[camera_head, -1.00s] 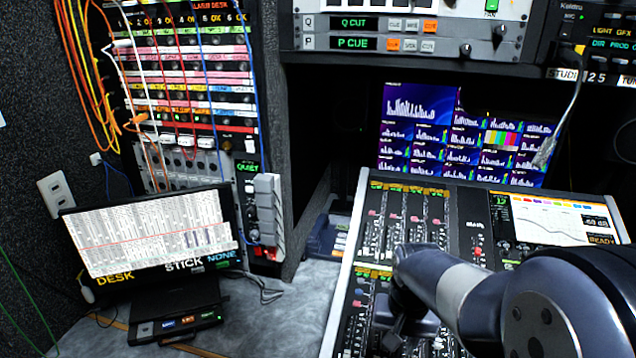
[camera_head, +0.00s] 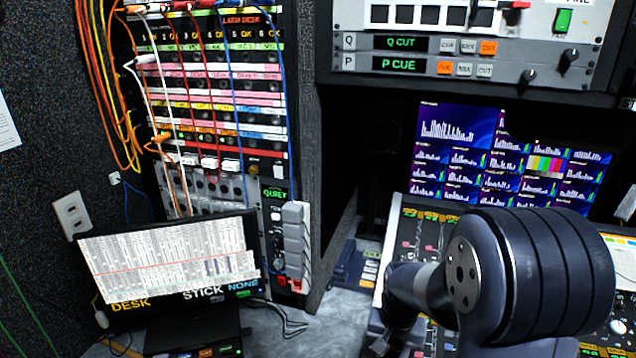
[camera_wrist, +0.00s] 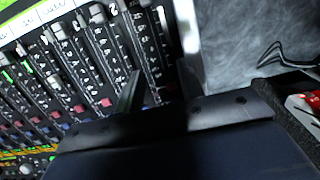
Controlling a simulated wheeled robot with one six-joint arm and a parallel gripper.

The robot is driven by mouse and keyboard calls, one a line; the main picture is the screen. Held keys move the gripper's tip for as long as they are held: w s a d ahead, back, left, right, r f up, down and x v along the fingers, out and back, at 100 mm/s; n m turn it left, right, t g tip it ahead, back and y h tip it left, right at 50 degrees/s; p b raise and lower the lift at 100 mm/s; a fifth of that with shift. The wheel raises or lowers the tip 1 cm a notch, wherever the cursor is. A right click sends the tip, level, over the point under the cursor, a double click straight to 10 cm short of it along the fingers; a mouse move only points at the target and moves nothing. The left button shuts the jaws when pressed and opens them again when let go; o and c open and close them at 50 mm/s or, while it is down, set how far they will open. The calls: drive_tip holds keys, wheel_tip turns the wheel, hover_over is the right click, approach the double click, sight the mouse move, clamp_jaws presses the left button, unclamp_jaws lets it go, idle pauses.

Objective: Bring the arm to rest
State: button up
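My arm reaches in from the lower right of the head view, its large dark rounded joint in front of the mixing console. My gripper (camera_wrist: 160,92) shows in the wrist view as two dark fingers standing apart, with console faders seen between them and nothing held. In the head view the gripper end is low beside the console's left edge, mostly hidden by the arm and the frame's bottom.
A laptop-like screen (camera_head: 165,262) stands left on the grey desk (camera_head: 330,306). A patch rack (camera_head: 215,80) with hanging cables rises behind it. A monitor wall (camera_head: 470,160) is behind the console, under a shelf of Q CUT and P CUE panels (camera_head: 400,44). Some bare desk lies left of the console.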

drive_tip(key=f, duration=0.5)
drive_tip(key=s+f, duration=0.1)
drive_tip(key=f, duration=0.1)
drive_tip(key=shift+a+f, duration=0.15)
drive_tip(key=shift+a, duration=0.05)
drive_tip(key=s, duration=0.1)
drive_tip(key=s+a+b, duration=0.1)
drive_tip(key=s, duration=0.2)
drive_tip(key=shift+s+a+f+b, duration=0.2)
drive_tip(key=shift+s+a+b, duration=0.1)
drive_tip(key=shift+s+b, duration=0.1)
drive_tip(key=shift+s+a, duration=0.2)
drive_tip(key=shift+s, duration=0.4)
drive_tip(key=shift+s+d, duration=0.1)
